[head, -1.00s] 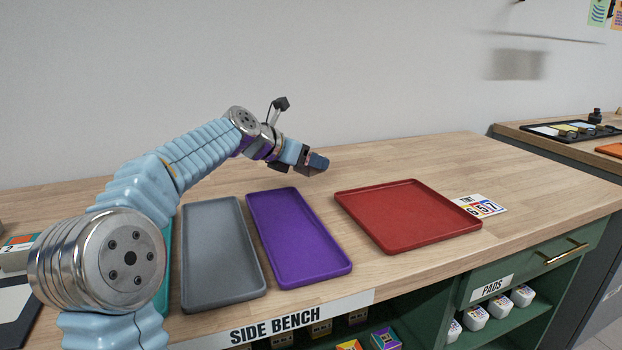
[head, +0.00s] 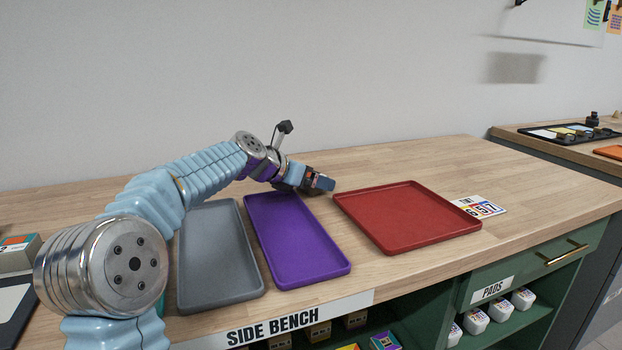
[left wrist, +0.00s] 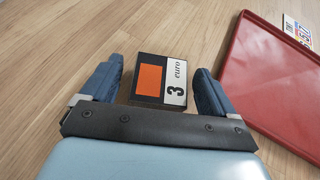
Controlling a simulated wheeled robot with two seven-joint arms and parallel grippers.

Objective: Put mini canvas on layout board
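A small dark-edged block (left wrist: 160,80) with an orange rectangle and a white "3 euro" strip lies on the wooden bench in the left wrist view. It may be the mini canvas. My left gripper (left wrist: 158,73) is open, with one finger on each side of the block and narrow gaps visible. In the head view my left gripper (head: 322,183) is low over the bench, just off the red tray's (head: 400,218) far left corner; the block is not clear there. I cannot tell which thing is the layout board. My right gripper is out of view.
A purple tray (head: 297,240) and a grey tray (head: 217,255) lie left of the red tray. A printed card (head: 480,206) lies at its right. A black tray with small items (head: 560,132) stands on the far counter. The bench behind the red tray is clear.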

